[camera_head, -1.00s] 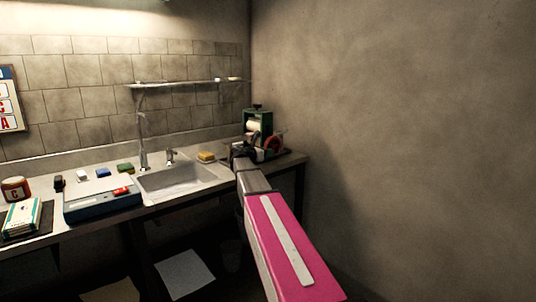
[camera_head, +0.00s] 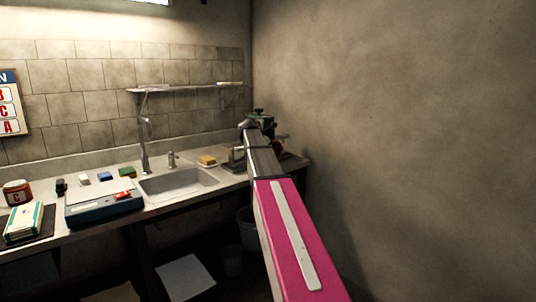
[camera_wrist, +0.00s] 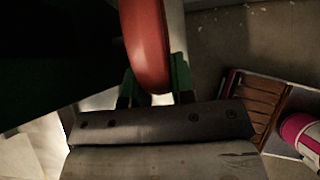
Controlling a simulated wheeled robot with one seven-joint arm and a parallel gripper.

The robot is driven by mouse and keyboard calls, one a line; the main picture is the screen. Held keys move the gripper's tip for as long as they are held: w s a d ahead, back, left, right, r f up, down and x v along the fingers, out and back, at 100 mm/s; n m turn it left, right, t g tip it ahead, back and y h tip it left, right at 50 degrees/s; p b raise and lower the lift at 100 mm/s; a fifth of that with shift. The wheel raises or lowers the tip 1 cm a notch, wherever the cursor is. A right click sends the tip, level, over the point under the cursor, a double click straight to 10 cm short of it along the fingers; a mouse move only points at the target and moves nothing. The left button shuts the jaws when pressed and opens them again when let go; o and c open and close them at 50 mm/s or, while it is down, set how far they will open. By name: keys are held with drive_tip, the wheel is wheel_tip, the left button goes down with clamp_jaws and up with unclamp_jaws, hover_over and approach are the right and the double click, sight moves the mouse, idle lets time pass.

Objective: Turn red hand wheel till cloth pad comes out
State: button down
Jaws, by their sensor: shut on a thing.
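The red hand wheel (camera_wrist: 147,45) fills the top middle of the wrist view, with its rim between the green fingers of my gripper (camera_wrist: 154,85). My gripper is shut on this rim. In the head view a small part of the red wheel (camera_head: 281,146) shows to the right of my arm. The green wringer machine (camera_head: 263,120) it belongs to stands at the right end of the counter, mostly hidden behind my arm. My gripper is also hidden there. I cannot make out the cloth pad in either view.
The counter holds a sink (camera_head: 178,183) with a faucet (camera_head: 145,145), a yellow sponge (camera_head: 207,160) and a blue-grey box (camera_head: 103,207) to the left. A bare wall stands close on the right. A shelf (camera_head: 185,88) runs above the sink.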

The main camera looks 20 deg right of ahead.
drive_tip(key=shift+r+y, duration=0.1)
drive_tip(key=shift+y, duration=0.4)
drive_tip(key=c, duration=1.2)
unclamp_jaws()
drive_tip(key=shift+c, duration=0.2)
drive_tip(key=shift+r, duration=0.1)
drive_tip(key=v, duration=1)
drive_tip(key=shift+a+r, duration=0.25)
drive_tip(key=shift+r, duration=0.05)
